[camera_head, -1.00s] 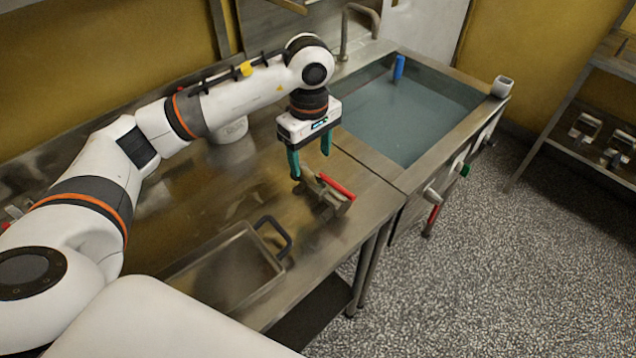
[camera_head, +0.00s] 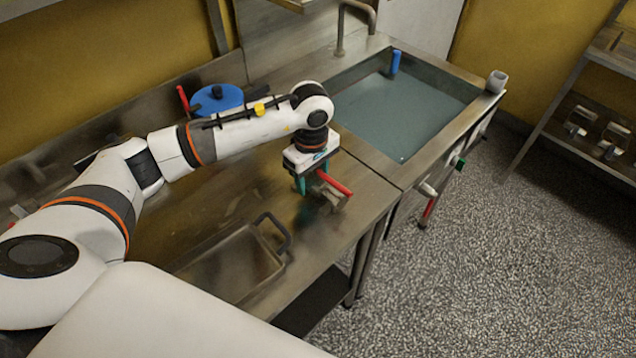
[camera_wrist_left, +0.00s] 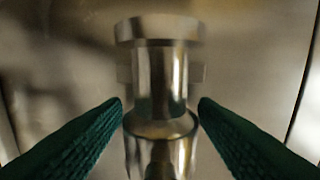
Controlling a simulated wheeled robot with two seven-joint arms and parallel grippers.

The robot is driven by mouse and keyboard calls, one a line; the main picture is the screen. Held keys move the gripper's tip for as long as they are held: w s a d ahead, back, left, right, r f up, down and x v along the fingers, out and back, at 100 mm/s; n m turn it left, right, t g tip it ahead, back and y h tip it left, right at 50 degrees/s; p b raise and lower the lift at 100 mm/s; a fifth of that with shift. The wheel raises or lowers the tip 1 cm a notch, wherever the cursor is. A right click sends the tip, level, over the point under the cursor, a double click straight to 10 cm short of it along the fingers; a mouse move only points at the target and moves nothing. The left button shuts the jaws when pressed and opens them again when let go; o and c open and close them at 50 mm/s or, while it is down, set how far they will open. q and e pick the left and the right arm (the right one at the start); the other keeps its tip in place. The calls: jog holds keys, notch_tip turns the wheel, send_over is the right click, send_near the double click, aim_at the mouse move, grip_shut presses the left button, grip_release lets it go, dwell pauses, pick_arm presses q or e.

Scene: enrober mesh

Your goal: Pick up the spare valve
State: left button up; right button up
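The spare valve (camera_head: 330,200) is a metal fitting with a red lever handle. It lies on the steel counter (camera_head: 215,200) near the front edge, left of the sink. My left gripper (camera_head: 312,182) is low over it, pointing down, with green fingers apart on either side of the valve. In the left wrist view the metal valve body (camera_wrist_left: 160,85) stands between the two open fingers, with a visible gap at each side. The gripper hides part of the valve in the head view. My right gripper is not in view.
A shallow steel tray (camera_head: 205,272) with a dark handle lies in front on the counter. A blue round lid (camera_head: 217,98) is behind my arm. A water-filled sink (camera_head: 400,115) is at right, with a red-handled valve (camera_head: 430,208) below. A shelf (camera_head: 585,150) stands far right.

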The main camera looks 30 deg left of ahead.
pick_arm(q)
jog(key=shift+r, duration=0.1)
grip_shut()
